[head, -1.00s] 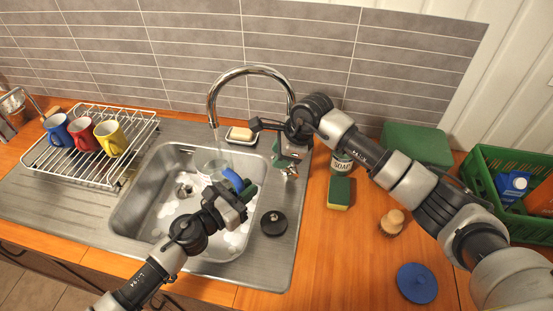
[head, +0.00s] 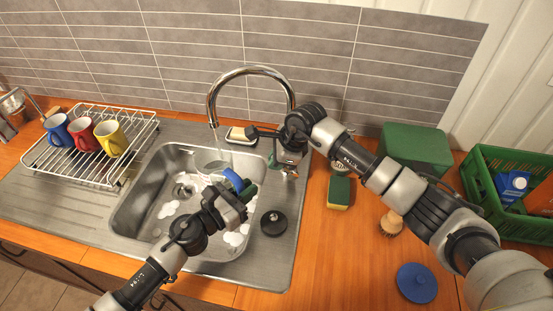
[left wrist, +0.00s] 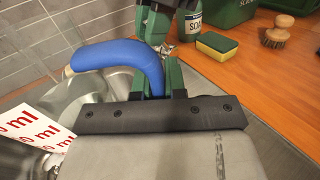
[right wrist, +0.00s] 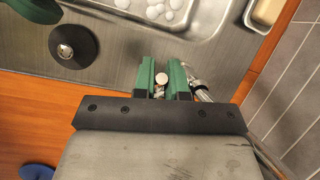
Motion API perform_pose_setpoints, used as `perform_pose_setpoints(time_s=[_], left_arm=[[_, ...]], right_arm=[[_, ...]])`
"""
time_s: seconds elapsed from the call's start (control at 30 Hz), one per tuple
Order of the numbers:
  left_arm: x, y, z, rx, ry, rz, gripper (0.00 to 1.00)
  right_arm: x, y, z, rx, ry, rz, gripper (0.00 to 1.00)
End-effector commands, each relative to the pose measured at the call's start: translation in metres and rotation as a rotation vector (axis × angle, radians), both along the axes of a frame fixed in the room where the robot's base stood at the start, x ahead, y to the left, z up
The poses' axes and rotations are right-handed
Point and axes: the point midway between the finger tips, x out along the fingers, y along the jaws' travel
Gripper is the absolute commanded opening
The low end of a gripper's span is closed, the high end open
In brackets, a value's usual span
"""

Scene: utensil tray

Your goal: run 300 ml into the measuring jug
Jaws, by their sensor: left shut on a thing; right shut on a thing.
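The clear measuring jug (head: 209,166) is in the sink under the tap spout (head: 213,121), with a thin stream of water falling towards it. Its blue handle (head: 234,179) also shows in the left wrist view (left wrist: 118,54). My left gripper (head: 246,189) is shut on that handle. Red ml markings (left wrist: 38,130) show at the left edge of the left wrist view; the water level is not readable. My right gripper (right wrist: 162,82) is shut on the tap lever (right wrist: 160,78), beside the tap's base; the fingers hide most of the lever.
A black plug (head: 273,222) lies right of the sink (head: 122,213), which holds white suds. A sponge (head: 339,193), a brush (head: 391,222) and a blue lid (head: 417,283) lie on the counter. A rack (head: 140,152) with mugs stands left, a green crate (head: 478,192) right.

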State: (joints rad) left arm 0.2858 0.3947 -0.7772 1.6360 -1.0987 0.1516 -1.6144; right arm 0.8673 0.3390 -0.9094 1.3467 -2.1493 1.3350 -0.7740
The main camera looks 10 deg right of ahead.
Motion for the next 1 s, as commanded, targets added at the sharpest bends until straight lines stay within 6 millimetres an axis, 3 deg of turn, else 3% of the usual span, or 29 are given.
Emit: perform_pose_setpoints(time_s=[0.37, 1.0], left_arm=[[0.0, 0.0, 0.002, 0.0, -0.004, 0.0, 0.0], [0.0, 0.0, 0.002, 0.0, -0.004, 0.0, 0.0]], right_arm=[[0.001, -0.008, 0.004, 0.076, -0.001, -0.002, 0.0], [0.001, -0.041, 0.013, 0.491, 0.011, -0.005, 0.0]])
